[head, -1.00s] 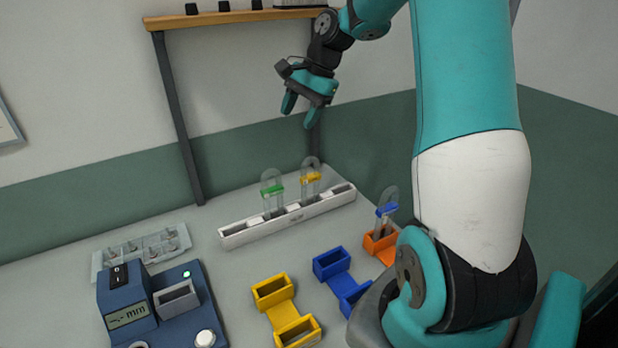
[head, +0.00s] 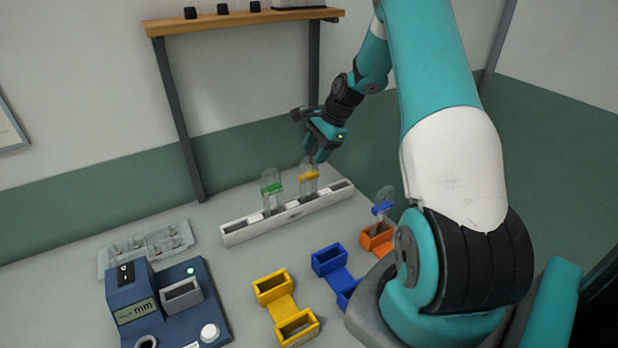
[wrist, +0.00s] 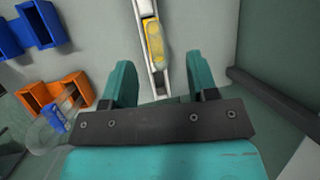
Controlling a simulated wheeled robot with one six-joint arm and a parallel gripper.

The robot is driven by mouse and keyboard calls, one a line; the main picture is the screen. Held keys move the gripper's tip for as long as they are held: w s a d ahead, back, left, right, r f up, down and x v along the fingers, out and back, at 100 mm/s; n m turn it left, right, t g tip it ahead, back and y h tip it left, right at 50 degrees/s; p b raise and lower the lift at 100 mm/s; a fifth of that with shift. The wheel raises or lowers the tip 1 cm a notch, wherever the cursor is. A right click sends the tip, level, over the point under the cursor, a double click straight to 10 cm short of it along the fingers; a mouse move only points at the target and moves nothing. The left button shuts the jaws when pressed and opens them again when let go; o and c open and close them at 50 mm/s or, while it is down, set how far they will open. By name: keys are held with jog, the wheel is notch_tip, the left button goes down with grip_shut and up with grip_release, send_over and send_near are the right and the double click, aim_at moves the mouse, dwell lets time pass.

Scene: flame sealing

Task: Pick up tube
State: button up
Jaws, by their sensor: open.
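Three clear tubes show in the head view. The tube with a green band (head: 271,188) and the tube with a yellow band (head: 308,177) stand upright in the white rack (head: 240,231). The tube with a blue band (head: 383,207) stands in an orange holder (head: 378,238) to the right. My gripper (head: 317,158) is open and empty, pointing down just above and behind the yellow-banded tube. In the wrist view the yellow band (wrist: 154,42) lies beyond and between my open fingers (wrist: 160,85).
A yellow holder (head: 285,309) and a blue holder (head: 331,262) stand in front of the rack. A blue measuring device (head: 205,300) and a clear tray (head: 150,250) are at the left. A wooden shelf (head: 240,18) on dark posts stands behind my gripper.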

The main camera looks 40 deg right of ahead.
aim_at(312, 157)
jog(key=p+x, duration=0.3)
jog(key=x, duration=0.2)
jog(key=shift+s+a+f, duration=0.1)
jog(key=shift+f, duration=0.05)
grip_shut()
